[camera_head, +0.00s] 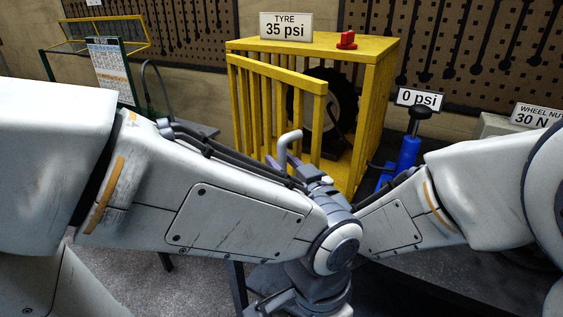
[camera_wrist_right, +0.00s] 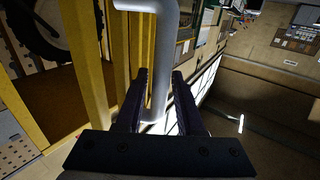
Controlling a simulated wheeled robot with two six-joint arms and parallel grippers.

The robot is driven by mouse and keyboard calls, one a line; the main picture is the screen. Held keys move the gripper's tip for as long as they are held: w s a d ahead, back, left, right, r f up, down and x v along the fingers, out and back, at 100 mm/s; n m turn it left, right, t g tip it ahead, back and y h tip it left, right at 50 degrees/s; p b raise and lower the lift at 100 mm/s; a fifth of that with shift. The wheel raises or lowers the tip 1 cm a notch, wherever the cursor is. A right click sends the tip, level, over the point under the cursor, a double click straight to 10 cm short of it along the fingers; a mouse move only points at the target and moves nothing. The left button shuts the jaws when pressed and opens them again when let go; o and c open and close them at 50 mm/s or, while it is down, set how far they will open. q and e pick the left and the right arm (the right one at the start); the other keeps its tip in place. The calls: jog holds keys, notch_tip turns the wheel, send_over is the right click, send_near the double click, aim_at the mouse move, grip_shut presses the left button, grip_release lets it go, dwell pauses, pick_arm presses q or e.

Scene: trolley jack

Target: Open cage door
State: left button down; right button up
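The yellow cage (camera_head: 385,95) stands at the middle back of the head view, with a dark wheel (camera_head: 343,103) inside. Its barred yellow door (camera_head: 285,78) stands ajar, its right edge swung out in front of the frame. A grey bent handle (camera_head: 290,140) is on the door. In the right wrist view the handle (camera_wrist_right: 160,60) runs down between the two dark fingers of my right gripper (camera_wrist_right: 160,90), which appear closed against its sides. In the head view my right gripper (camera_head: 287,165) is partly hidden by my arm. My left gripper does not show.
A blue jack (camera_head: 408,155) with a "0 psi" sign (camera_head: 419,98) stands right of the cage. A "TYRE 35 psi" sign (camera_head: 286,26) and a red object (camera_head: 346,40) sit on the cage top. My arms cross close together in front of the cage.

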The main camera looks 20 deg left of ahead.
jog(key=shift+d, duration=0.1)
jog(key=b+v, duration=0.6)
jog(key=v, duration=0.4)
jog(key=shift+s, duration=0.15)
